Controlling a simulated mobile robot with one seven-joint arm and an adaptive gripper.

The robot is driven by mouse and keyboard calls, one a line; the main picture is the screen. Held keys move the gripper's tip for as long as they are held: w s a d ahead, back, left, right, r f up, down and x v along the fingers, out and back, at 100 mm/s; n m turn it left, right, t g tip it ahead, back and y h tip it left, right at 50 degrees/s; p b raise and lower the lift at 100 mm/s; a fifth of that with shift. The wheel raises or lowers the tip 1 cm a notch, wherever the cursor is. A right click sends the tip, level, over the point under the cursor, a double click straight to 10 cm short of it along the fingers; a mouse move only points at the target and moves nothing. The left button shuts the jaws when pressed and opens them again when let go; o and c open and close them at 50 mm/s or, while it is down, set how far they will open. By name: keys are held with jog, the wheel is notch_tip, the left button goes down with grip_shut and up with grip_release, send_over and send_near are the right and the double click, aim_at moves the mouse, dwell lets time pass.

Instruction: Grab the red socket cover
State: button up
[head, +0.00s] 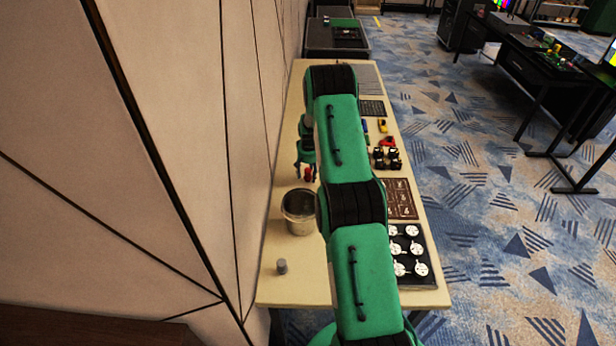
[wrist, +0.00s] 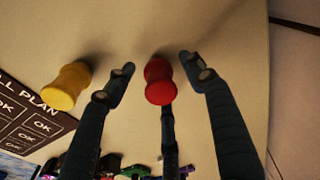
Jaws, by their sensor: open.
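The red socket cover (wrist: 159,82) is a small spool-shaped piece on the pale table in the wrist view. My gripper (wrist: 158,71) is open around it, with a finger on its left and one on its right. A third dark finger shows below it. I see a gap on both sides and no clear contact. In the head view, my gripper (head: 304,171) is low over the table's left part, with a bit of red (head: 310,174) between its fingers. A yellow spool-shaped piece (wrist: 68,85) stands to the left in the wrist view.
A brown board with OK boxes (wrist: 35,122) lies beyond the yellow piece. In the head view, a metal pot (head: 299,213) and small grey cylinder (head: 282,266) stand nearer. White round gauges (head: 415,248) lie right of my arm. The wall borders the table's left side.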

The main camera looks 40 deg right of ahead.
aim_at(308, 170)
jog(key=c, duration=0.9)
jog(key=shift+r, duration=0.15)
jog(key=shift+r+p, duration=0.3)
jog(key=shift+r, duration=4.6)
